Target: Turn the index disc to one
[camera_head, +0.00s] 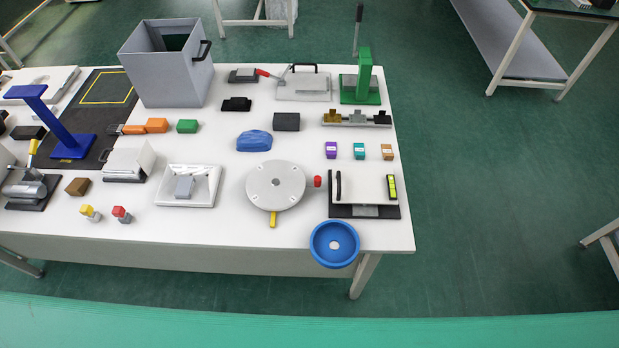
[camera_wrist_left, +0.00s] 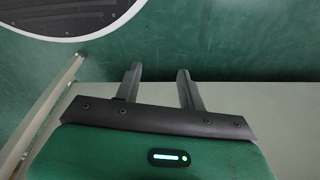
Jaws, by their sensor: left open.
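The index disc (camera_head: 275,185) is a round, light grey plate lying flat on the white table, right of the table's middle in the head view. It has small marks around its rim and a dark spot at its centre. A yellow tab (camera_head: 273,219) sticks out at its front edge. A red knob (camera_head: 317,181) stands just right of the disc. I cannot read any numbers on the disc. My left gripper (camera_wrist_left: 158,75) shows in the left wrist view with its two fingers apart and nothing between them, away from the disc. My right gripper is in neither view.
The white table (camera_head: 230,225) is crowded. A grey bin (camera_head: 168,75) stands at the back. Open green floor lies right.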

